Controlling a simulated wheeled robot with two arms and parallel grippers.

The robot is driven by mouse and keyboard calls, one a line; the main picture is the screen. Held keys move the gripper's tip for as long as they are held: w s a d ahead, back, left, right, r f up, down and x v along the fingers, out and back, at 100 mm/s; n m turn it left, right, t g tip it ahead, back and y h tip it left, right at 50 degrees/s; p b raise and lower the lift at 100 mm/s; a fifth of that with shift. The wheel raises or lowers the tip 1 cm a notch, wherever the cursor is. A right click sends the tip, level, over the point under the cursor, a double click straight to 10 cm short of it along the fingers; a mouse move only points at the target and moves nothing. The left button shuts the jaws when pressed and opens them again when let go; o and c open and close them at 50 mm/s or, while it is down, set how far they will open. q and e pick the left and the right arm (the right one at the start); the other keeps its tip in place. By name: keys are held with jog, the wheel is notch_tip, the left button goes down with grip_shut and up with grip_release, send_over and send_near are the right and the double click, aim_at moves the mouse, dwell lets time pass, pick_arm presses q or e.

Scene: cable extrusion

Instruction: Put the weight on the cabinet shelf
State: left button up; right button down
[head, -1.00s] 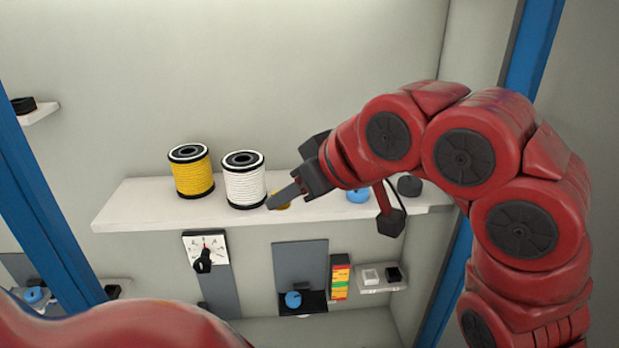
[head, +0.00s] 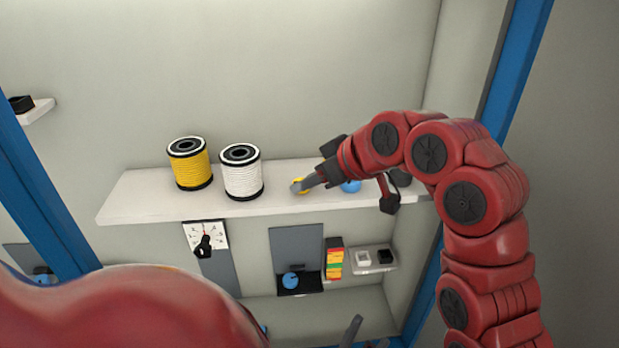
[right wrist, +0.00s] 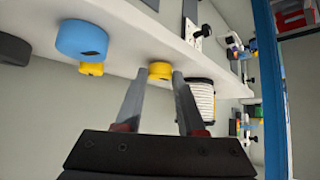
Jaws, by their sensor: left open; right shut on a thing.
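A small yellow weight (head: 301,185) is at the white cabinet shelf (head: 135,197), right of the white spool. My right gripper (head: 303,186) is shut on it. In the right wrist view the yellow weight (right wrist: 161,70) sits between the fingertips (right wrist: 157,85), against or very close to the shelf surface; I cannot tell whether it touches. My left gripper (head: 366,338) is open at the bottom edge of the head view, below the shelf, only its fingertips showing. It appears empty.
A yellow spool (head: 190,163) and a white spool (head: 241,172) stand on the shelf. A blue weight (head: 351,186) and a dark weight (head: 401,177) are to the right. Another yellow piece (right wrist: 91,69) shows by the blue weight. A dial (head: 205,238) is below.

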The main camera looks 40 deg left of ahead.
jog(key=shift+f, duration=0.15)
jog(key=c, duration=0.5)
grip_release()
jog(key=shift+r, duration=0.35)
jog(key=p+v, duration=0.4)
jog(key=v, duration=0.7)
jog(key=shift+s+d+r, duration=0.1)
jog(key=shift+d+r, duration=0.1)
jog(key=shift+d, duration=0.2)
